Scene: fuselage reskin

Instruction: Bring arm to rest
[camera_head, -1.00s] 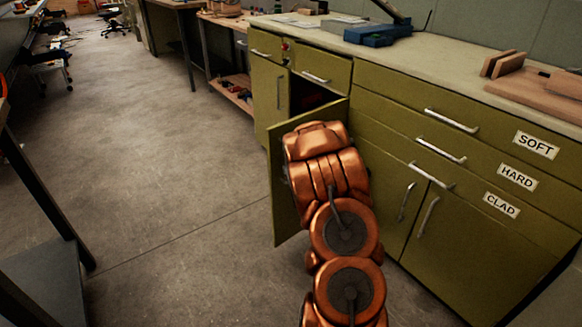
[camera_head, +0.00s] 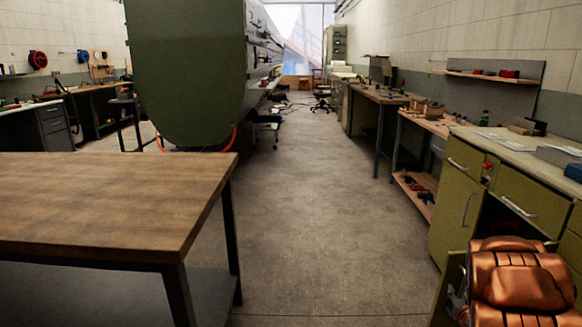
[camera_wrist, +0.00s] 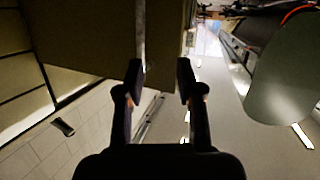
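My copper-coloured arm (camera_head: 520,280) is in the lower right of the head view, in front of the olive cabinet (camera_head: 455,215). My gripper is not seen in the head view. In the wrist view my gripper (camera_wrist: 160,78) shows two dark fingers, spread apart. Nothing is held between them. An olive-brown panel (camera_wrist: 90,35) is behind the left finger and the gap; I cannot tell if it touches.
A wooden-topped table (camera_head: 110,205) stands at the left. The green fuselage (camera_head: 190,75) is behind it. The cabinet's door (camera_head: 446,290) hangs open beside my arm. Workbenches (camera_head: 385,97) line the right side. The floor (camera_head: 310,210) between is clear.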

